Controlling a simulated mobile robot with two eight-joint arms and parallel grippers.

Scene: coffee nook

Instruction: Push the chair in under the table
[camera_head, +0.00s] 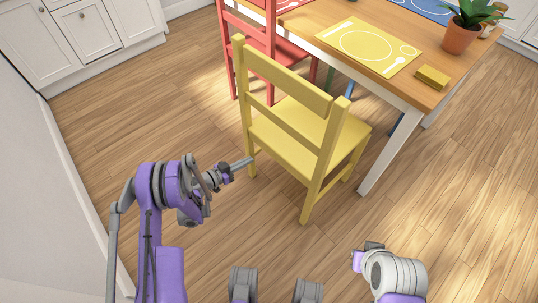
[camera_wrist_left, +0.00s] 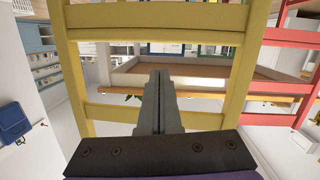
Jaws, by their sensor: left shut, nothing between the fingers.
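The yellow wooden chair (camera_head: 300,135) stands in the middle of the head view, its slatted back toward me and its seat toward the table. The wooden table (camera_head: 400,90) with white legs is beyond it at the upper right. My left gripper (camera_head: 249,161) is shut and empty, at the chair's left rear side. In the left wrist view the shut fingers (camera_wrist_left: 158,82) point at the gap between the back slats of the yellow chair (camera_wrist_left: 155,18). I cannot tell whether they touch it. My right arm shows at the lower right, but its fingertips are not visible.
A red chair (camera_head: 262,40) stands left of the yellow chair, at the table. A yellow placemat (camera_head: 368,47), a yellow block (camera_head: 432,77) and a potted plant (camera_head: 462,32) are on the table. White cabinets (camera_head: 100,30) stand at the upper left. The floor at right is clear.

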